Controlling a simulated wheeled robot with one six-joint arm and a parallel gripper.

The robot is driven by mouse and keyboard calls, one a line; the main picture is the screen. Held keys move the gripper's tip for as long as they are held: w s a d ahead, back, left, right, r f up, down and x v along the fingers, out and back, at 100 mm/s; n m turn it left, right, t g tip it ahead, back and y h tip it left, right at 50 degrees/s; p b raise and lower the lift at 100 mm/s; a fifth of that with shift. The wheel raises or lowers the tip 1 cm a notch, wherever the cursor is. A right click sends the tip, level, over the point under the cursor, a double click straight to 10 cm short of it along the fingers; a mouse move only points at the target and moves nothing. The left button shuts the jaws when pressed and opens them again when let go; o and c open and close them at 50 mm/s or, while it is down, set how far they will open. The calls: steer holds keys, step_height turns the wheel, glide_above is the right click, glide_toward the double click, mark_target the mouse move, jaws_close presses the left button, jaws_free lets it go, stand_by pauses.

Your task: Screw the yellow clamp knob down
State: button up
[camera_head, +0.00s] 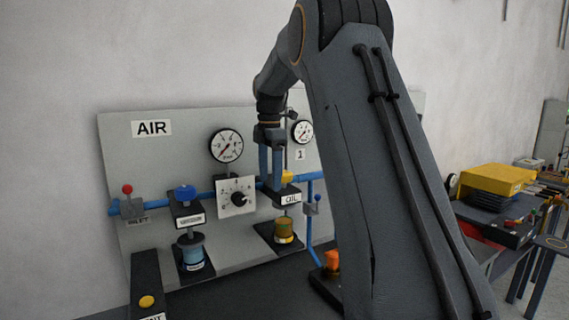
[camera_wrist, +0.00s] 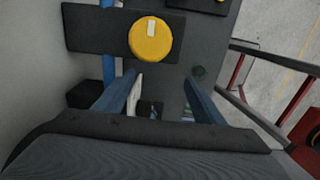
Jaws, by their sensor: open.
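The yellow clamp knob (camera_head: 287,177) sits on a dark bracket above the OIL label on the panel, partly hidden behind my gripper in the head view. In the wrist view the knob (camera_wrist: 151,45) is a round yellow disc with a pale mark, on a dark plate (camera_wrist: 90,30). My gripper (camera_head: 270,180) points down with two blue fingers, close to the knob. In the wrist view my gripper (camera_wrist: 160,80) is open, and the knob lies beyond the fingertips, not between them. Nothing is held. An amber bowl (camera_head: 284,230) stands below the bracket.
A blue pipe (camera_head: 205,196) runs across the panel. An orange part (camera_head: 332,260) is lower right.

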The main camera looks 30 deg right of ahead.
mark_target(284, 172)
steer(key=d+r+n, duration=0.1)
steer(key=d+r, duration=0.1)
steer(key=w+d+r+n+p, duration=0.1)
steer(key=r+n, duration=0.1)
steer(key=r, duration=0.1)
steer(key=w+d+r+n, duration=0.1)
steer(key=d+r+n, duration=0.1)
steer(key=r, duration=0.1)
steer(key=shift+w+d+p, duration=0.1)
steer(key=shift+d+p, duration=0.25)
steer(key=shift+n, duration=0.3)
steer(key=shift+f+p, duration=1.45)
steer(key=shift+f, duration=2.25)
steer(key=c, duration=1.1)
steer(key=shift+o, duration=0.2)
